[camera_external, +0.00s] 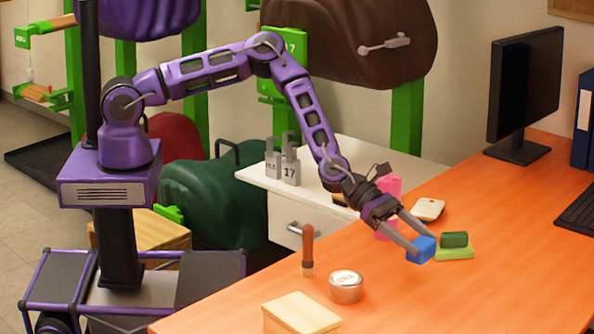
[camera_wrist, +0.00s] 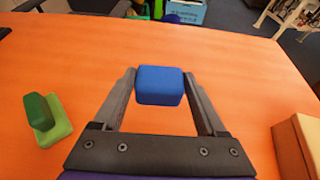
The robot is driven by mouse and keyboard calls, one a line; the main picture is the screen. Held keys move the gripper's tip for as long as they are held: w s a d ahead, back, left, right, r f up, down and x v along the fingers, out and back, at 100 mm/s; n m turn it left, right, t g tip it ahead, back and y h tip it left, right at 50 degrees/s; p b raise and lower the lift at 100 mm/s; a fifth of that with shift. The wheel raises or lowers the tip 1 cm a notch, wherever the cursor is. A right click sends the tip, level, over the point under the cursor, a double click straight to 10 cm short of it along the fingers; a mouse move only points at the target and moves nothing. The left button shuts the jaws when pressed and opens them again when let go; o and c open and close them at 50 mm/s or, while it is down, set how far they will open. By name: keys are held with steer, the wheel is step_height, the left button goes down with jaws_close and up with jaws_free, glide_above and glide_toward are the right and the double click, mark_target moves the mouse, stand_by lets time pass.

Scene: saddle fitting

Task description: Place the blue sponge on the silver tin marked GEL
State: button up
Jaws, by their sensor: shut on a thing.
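The blue sponge (camera_external: 424,249) is between the fingertips of my gripper (camera_external: 411,246), over the orange desk. In the wrist view the blue sponge (camera_wrist: 160,80) sits between both fingers of my gripper (camera_wrist: 160,92), which is shut on it. Whether its underside touches the desk is hard to tell. The round silver tin (camera_external: 346,289) stands on the desk, left of and nearer the camera than my gripper in the external view. Its pale lid carries dark lettering too small to read surely. The tin does not show in the wrist view.
A dark green block (camera_external: 453,240) lies on a light green one (camera_external: 455,254), just right of the sponge. A brown-handled tool (camera_external: 307,246) stands upright behind the tin; a beige box (camera_external: 298,312) lies in front. A pink object (camera_external: 388,187) is behind my gripper.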

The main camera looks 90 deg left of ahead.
steer(key=s+d+r+m+g+h+b, duration=0.1)
steer(key=s+m+g+h, duration=0.2)
steer(key=s+m+g, duration=0.35)
step_height(320, 180, up, 4)
steer(key=r+m+g+h+b, duration=0.1)
steer(key=m+g+b, duration=0.1)
steer(key=m+g, duration=0.15)
glide_above(349, 282)
steer(key=shift+n, duration=0.3)
step_height(349, 282, down, 10)
steer(key=shift+r+b, duration=0.15)
steer(key=shift+b, duration=0.35)
steer(key=o, duration=1.3)
steer(key=shift+c, duration=0.2)
steer(key=p+v, duration=0.1)
steer(key=v, duration=1.1)
